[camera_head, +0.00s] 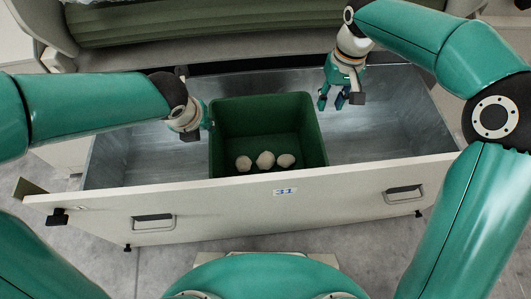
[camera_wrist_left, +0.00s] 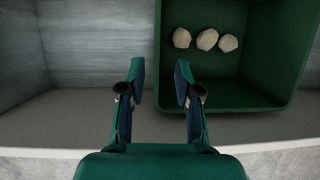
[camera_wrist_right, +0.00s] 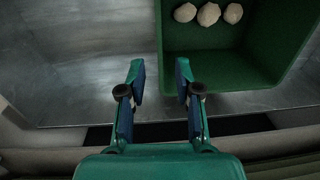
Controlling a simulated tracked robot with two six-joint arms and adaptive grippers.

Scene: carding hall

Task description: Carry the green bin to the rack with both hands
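The green bin (camera_head: 268,117) stands inside a wide grey metal drawer, with three pale round lumps (camera_head: 265,161) on its floor. My left gripper (camera_head: 207,122) is at the bin's left side in the head view. In the left wrist view my left gripper (camera_wrist_left: 162,75) is open, its fingers on either side of the bin's wall (camera_wrist_left: 240,95). My right gripper (camera_head: 332,101) is near the bin's far right corner. In the right wrist view my right gripper (camera_wrist_right: 160,75) is open, fingers straddling the line of the bin's wall (camera_wrist_right: 230,75). I cannot tell whether either touches it. No rack is identifiable.
The drawer (camera_head: 370,115) has bare floor left and right of the bin. Its pale front panel (camera_head: 250,207) carries a label reading 31 and two handles. A large green roll (camera_head: 190,22) lies behind the drawer. Grey floor (camera_head: 130,270) shows in front.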

